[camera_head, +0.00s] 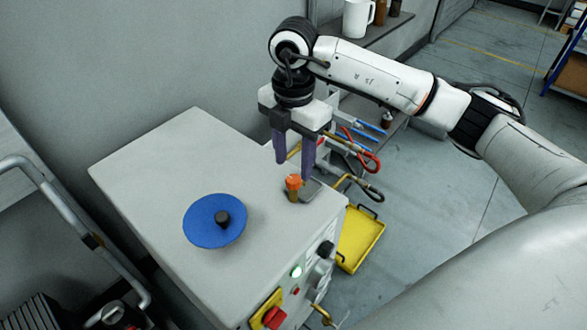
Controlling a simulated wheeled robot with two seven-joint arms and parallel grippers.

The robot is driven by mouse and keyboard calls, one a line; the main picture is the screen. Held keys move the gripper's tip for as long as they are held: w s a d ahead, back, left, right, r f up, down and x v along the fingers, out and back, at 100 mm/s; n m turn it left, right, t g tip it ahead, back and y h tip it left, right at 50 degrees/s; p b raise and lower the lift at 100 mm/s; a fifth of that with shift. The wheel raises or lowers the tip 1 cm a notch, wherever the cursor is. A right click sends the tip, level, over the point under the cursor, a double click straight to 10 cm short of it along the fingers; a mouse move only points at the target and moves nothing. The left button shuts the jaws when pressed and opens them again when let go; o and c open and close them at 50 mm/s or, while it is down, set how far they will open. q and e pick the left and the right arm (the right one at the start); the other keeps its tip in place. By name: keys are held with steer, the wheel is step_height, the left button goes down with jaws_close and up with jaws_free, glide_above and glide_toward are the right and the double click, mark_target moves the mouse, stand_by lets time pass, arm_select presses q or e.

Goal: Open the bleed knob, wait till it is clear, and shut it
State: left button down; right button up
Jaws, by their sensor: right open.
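A small orange-topped knob (293,182) with a brownish lower part stands on the top of a pale grey cabinet (150,165), near its right edge. It looks like the bleed knob, though no label can be read. My right gripper (294,169) is open, pointing down, with its two purple fingers just above and around the knob's top in the picture. I cannot tell whether they touch it. A small grey plate or dish (312,189) lies beside the knob. Any fluid or its clearness cannot be made out. My left gripper is out of view.
A blue disc (205,232) with a black hub lies left of the knob. The cabinet front carries a black knob (325,248), a green light (296,272) and a red-on-yellow switch (272,317). Hoses (368,160) and a yellow tray (361,240) are at the right.

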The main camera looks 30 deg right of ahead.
mark_target(294, 179)
step_height(294, 179, up, 6)
stand_by(0.7)
